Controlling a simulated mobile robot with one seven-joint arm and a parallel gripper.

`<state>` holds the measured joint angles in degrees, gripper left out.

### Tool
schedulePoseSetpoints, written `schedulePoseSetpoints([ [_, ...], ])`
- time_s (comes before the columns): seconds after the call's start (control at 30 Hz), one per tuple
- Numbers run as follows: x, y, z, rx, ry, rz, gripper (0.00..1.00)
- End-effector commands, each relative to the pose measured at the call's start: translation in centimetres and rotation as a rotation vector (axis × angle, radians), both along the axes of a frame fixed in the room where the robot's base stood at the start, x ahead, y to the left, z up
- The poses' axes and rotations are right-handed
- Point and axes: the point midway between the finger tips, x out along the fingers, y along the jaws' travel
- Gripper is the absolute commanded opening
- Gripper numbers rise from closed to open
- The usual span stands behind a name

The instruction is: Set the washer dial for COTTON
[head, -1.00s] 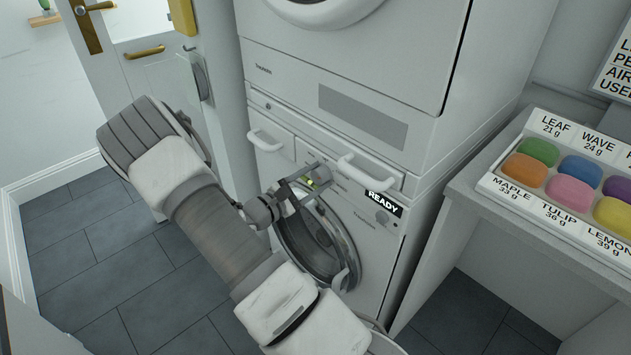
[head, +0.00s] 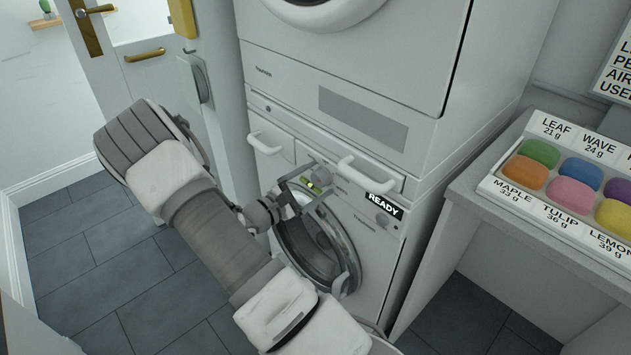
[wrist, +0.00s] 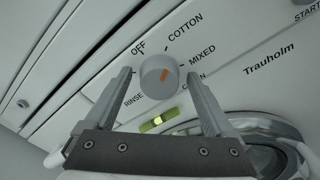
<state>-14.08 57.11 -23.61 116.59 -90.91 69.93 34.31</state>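In the head view my gripper (head: 317,180) is at the front panel of the washer (head: 366,270), and the dial (head: 322,175) shows partly behind the fingers. Finger depth relative to the knob is unclear.
A small green-lit window (wrist: 158,121) lies below the dial. A white bar handle (head: 357,172) projects close above the gripper. The round door (head: 345,245) is below. A counter with coloured blocks stands right.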

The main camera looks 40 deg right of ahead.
Motion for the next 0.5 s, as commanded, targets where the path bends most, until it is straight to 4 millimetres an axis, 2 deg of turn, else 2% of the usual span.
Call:
schedulePoseSetpoints([
  [0.27, 0.0, 0.6, 0.1, -0.001, 0.000, 0.001, 0.89],
  [0.37, 0.0, 2.0, 0.2, -0.001, 0.000, 0.003, 0.89],
  [0.5, -0.3, 5.1, 0.2, -0.001, 0.001, 0.006, 0.89],
])
